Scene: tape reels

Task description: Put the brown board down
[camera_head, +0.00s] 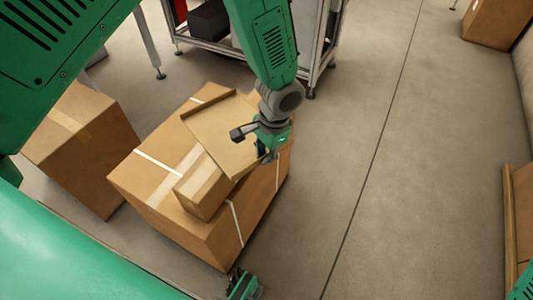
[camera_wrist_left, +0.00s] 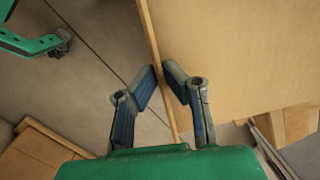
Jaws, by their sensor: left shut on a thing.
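The brown board (camera_head: 214,128) is a flat panel with raised lips along its edges. In the head view it is above the large strapped carton (camera_head: 150,190) and overlaps a small taped box (camera_head: 203,187). I cannot tell whether it touches them. My left gripper (camera_head: 264,150) is at the board's right side. In the left wrist view the board (camera_wrist_left: 235,55) fills the upper right, and the left gripper's fingers (camera_wrist_left: 164,88) are shut on its edge, one on each side. A green part (camera_head: 243,287) at the bottom of the head view may be my right gripper; its jaws are unclear.
Another carton (camera_head: 80,145) stands on the floor at the left. A metal-framed rack (camera_head: 312,45) is behind the boxes. A carton (camera_head: 497,22) stands at the far right, and brown panels (camera_head: 520,215) are at the right edge. The floor (camera_head: 410,180) between is clear.

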